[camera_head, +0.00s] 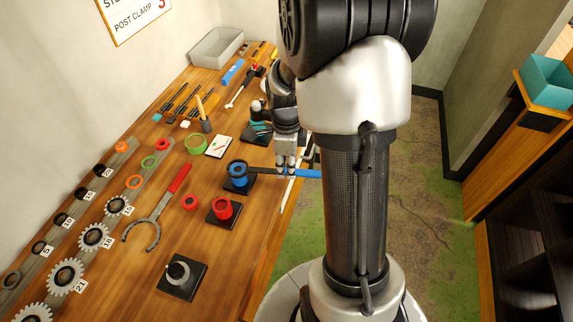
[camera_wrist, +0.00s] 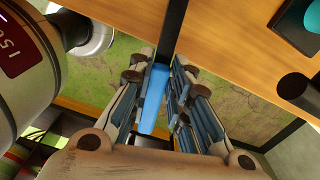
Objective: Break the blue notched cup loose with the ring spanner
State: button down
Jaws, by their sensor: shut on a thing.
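The blue notched cup (camera_head: 237,168) sits on a dark square base on the bench. The ring spanner (camera_head: 262,172) has a dark shank and a blue handle; its ring end is at the cup, but I cannot tell how fully it seats around it. My gripper (camera_head: 285,172) is shut on the spanner near where shank meets handle, and the blue handle (camera_head: 308,174) sticks out to the right, past the bench edge. In the wrist view the blue handle (camera_wrist: 155,98) lies between my two fingers (camera_wrist: 158,85). The cup cannot be made out there.
A red cup (camera_head: 222,208) on a dark base stands just in front, and a grey one (camera_head: 178,273) nearer still. A red-handled hook spanner (camera_head: 160,205) lies to the left. Racks of rings and sprockets line the left.

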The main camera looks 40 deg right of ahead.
jog(key=shift+r+p, duration=1.65)
jog(key=shift+r, duration=0.6)
